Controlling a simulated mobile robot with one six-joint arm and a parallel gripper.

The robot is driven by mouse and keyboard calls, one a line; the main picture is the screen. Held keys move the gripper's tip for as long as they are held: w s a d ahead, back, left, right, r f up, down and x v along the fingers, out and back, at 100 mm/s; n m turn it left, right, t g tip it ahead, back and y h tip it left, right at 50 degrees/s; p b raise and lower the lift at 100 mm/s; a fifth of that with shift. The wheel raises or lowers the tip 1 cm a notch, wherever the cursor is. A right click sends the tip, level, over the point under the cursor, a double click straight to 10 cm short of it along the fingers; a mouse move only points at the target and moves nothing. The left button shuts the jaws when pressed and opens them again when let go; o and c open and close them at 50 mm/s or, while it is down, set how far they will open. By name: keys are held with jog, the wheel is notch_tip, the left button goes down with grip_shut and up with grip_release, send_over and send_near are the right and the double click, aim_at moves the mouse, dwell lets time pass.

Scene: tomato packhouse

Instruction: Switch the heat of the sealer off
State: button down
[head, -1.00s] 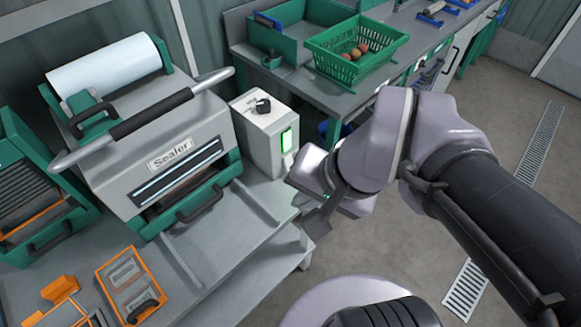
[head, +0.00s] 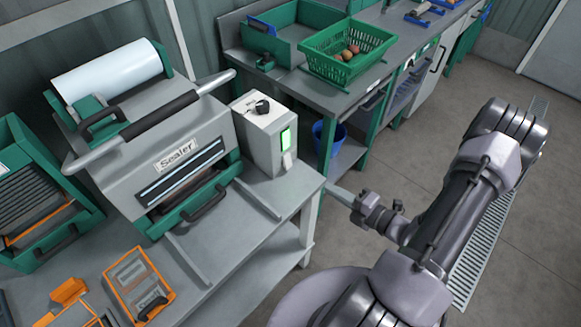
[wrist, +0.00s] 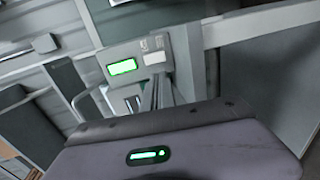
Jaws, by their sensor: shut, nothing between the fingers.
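The sealer (head: 180,165) is a grey machine with a film roll and a long black-gripped bar, standing on the bench at left. A small pale tab (head: 287,160) sits below the panel. My gripper (head: 337,192) is shut and empty, apart from the box, to its right and lower, past the bench edge. In the wrist view the green panel (wrist: 123,67) and pale tab (wrist: 154,57) show beyond the fingers (wrist: 160,92).
The sealer's bench (head: 236,232) ends just left of my gripper. Behind is another bench with a green crate (head: 335,68) of tomatoes and a green tray (head: 283,52). A blue bucket (head: 328,140) stands below it. Open floor lies to the right.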

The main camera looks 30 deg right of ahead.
aim_at(289, 165)
jog(key=shift+w, duration=0.1)
jog(key=b+x, duration=0.4)
jog(key=x, duration=1)
jog(key=shift+a, duration=0.15)
